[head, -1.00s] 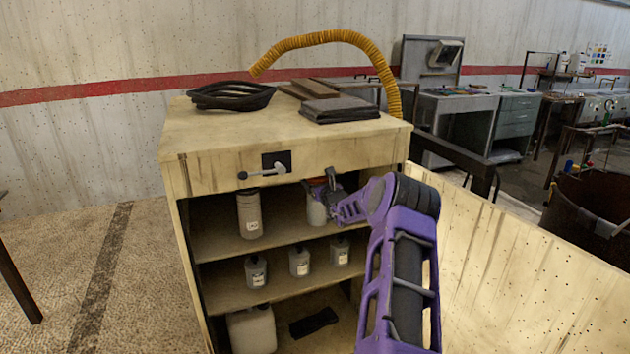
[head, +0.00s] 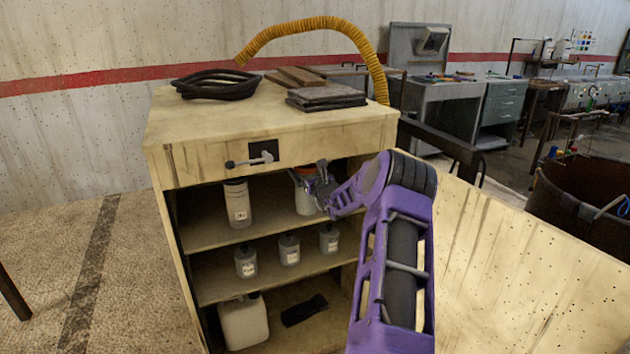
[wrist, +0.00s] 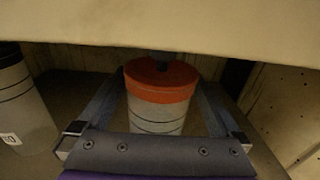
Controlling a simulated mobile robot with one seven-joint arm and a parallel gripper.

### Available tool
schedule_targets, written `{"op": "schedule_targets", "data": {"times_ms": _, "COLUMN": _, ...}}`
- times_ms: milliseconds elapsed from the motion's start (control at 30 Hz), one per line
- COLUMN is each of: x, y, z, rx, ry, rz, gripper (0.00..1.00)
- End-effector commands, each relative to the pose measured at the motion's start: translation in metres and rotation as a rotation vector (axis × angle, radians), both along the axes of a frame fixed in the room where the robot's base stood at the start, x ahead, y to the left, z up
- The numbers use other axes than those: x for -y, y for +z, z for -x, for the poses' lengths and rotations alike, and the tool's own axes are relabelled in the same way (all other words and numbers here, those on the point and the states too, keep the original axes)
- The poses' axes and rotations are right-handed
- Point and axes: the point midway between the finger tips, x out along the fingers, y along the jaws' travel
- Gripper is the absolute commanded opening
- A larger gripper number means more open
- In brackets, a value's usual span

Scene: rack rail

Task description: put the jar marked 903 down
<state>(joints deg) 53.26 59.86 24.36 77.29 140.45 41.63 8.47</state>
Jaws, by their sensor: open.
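A pale jar with an orange-red lid (head: 305,201) stands upright on the upper shelf of the cabinet, at its right side. No marking on it can be read, so I cannot confirm that it is 903. My gripper (head: 314,182) is at this jar, reaching in from the right. In the wrist view the same jar (wrist: 160,88) stands between the two open fingers, with a visible gap on each side. A dark knob sits on top of its lid. The jar's base is hidden behind the gripper's palm.
The cabinet top's edge (wrist: 170,28) hangs close above the jar. A grey labelled canister (head: 237,203) stands left on the same shelf. Several small grey bottles (head: 289,249) stand on the shelf below. A white jug (head: 244,321) and a black item (head: 304,310) are at the bottom.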

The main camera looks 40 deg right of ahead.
Motion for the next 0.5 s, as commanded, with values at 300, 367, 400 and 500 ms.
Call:
{"op": "schedule_targets", "data": {"times_ms": 300, "x": -0.014, "y": 0.001, "z": 0.058, "rx": -0.001, "ry": -0.001, "rz": 0.0, "gripper": 1.0}}
{"op": "schedule_targets", "data": {"times_ms": 367, "x": -0.016, "y": 0.001, "z": 0.067, "rx": -0.001, "ry": -0.002, "rz": 0.0, "gripper": 1.0}}
{"op": "schedule_targets", "data": {"times_ms": 400, "x": -0.017, "y": 0.001, "z": 0.073, "rx": 0.0, "ry": -0.002, "rz": 0.0, "gripper": 1.0}}
{"op": "schedule_targets", "data": {"times_ms": 500, "x": -0.02, "y": 0.001, "z": 0.084, "rx": 0.0, "ry": -0.001, "rz": 0.0, "gripper": 1.0}}
